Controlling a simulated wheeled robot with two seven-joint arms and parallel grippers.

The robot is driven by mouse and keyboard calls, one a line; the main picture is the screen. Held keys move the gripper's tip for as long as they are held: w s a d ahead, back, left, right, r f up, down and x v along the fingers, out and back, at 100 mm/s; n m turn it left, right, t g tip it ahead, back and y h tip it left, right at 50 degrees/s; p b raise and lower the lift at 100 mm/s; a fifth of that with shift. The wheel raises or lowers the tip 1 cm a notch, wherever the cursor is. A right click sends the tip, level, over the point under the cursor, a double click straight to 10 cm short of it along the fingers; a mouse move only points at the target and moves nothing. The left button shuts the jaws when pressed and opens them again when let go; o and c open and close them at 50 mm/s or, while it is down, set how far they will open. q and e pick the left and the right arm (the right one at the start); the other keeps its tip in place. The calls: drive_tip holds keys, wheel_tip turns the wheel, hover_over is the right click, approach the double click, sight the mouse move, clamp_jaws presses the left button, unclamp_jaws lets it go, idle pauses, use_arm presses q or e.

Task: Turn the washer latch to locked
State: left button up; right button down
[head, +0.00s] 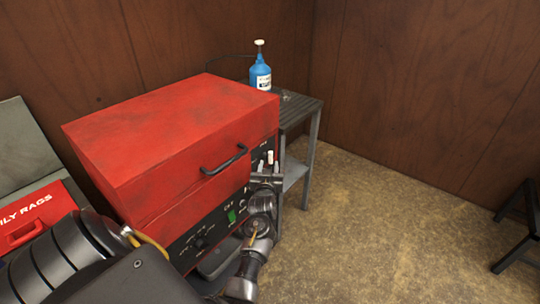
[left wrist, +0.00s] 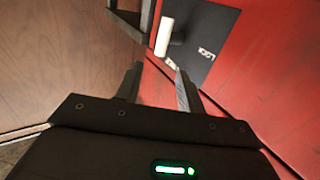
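The red parts washer (head: 170,140) stands at the left with its lid shut. Its latch has a white handle (left wrist: 164,36), set by a black plate (left wrist: 208,38) with white lettering; one label reads LOCK. In the head view the white handle (head: 270,157) shows small at the washer's right side. My left gripper (left wrist: 158,70) is open and empty, its fingertips short of the handle and pointing toward it. It also shows in the head view (head: 269,168) beside the washer's right front corner. The latch pivot is not clear. My right gripper is not in view.
A grey table (head: 300,108) with a blue pump bottle (head: 260,74) stands behind the washer. A red rag box (head: 38,215) is at the left and a dark stool (head: 520,225) at the right. Floor between table and stool is clear.

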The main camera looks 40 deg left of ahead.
sight(270, 154)
use_arm(q)
drive_tip(key=x, duration=0.7)
drive_tip(key=shift+w+a+f, duration=0.1)
drive_tip(key=shift+c, duration=0.5)
